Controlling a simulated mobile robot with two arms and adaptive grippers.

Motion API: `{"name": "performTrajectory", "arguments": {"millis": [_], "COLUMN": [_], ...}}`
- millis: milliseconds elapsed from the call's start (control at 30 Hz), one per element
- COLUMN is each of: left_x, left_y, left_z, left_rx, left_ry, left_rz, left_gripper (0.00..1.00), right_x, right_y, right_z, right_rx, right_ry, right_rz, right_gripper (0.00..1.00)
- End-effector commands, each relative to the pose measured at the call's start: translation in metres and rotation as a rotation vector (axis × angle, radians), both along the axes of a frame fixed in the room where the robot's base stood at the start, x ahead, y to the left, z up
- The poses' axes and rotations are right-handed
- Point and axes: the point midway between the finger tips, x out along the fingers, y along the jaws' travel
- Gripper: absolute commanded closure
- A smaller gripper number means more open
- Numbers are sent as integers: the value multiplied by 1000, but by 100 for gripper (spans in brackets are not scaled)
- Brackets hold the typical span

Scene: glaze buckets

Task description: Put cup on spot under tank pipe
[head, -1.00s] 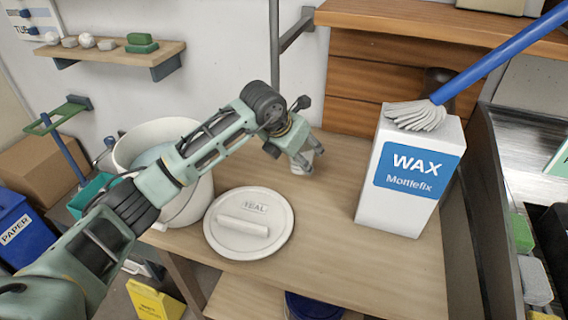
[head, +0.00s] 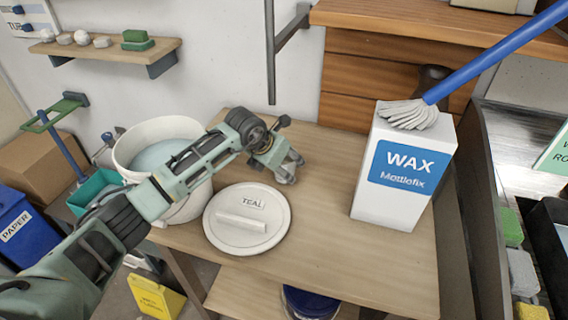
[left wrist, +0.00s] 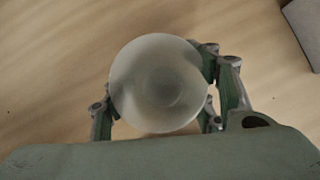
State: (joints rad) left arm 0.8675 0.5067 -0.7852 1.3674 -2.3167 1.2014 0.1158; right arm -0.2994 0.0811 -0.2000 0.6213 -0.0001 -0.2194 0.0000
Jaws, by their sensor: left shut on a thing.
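The cup (left wrist: 158,80) is a pale, translucent round vessel, seen from above in the left wrist view. My left gripper (head: 288,172) is shut on it, with fingers on both sides of it, over the wooden table. In the head view the cup is hidden by the gripper, and I cannot tell whether it touches the table. A white bucket (head: 140,140) with pale blue contents stands at the table's left, behind my left arm. I cannot make out a tank pipe or a marked spot. My right gripper is out of view.
A white lid (head: 247,238) marked TEAL lies in front of the gripper. A white WAX box (head: 385,205) with a blue-handled mop head (head: 408,114) on it stands at right. A dark metal bar (head: 270,60) hangs behind. The table (head: 330,240) is bare between lid and box.

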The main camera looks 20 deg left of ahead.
Motion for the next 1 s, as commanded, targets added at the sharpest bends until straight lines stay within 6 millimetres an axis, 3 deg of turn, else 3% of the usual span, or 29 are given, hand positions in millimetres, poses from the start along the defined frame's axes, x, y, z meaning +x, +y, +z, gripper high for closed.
{"name": "performTrajectory", "arguments": {"millis": [233, 667, 833, 1000], "left_x": [0, -1, -13, -32], "left_y": [0, 1, 7, 16], "left_z": [0, 5, 25, 58], "left_rx": [0, 0, 2, 1], "left_ry": [0, -1, -5, -6], "left_rz": [0, 1, -1, 0], "left_gripper": [27, 27, 27, 27], "right_x": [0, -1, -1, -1], "right_y": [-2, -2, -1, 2], "right_z": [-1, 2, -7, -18], "right_rx": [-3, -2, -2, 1], "right_ry": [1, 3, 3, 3], "right_rz": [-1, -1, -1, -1], "right_gripper": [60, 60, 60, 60]}}
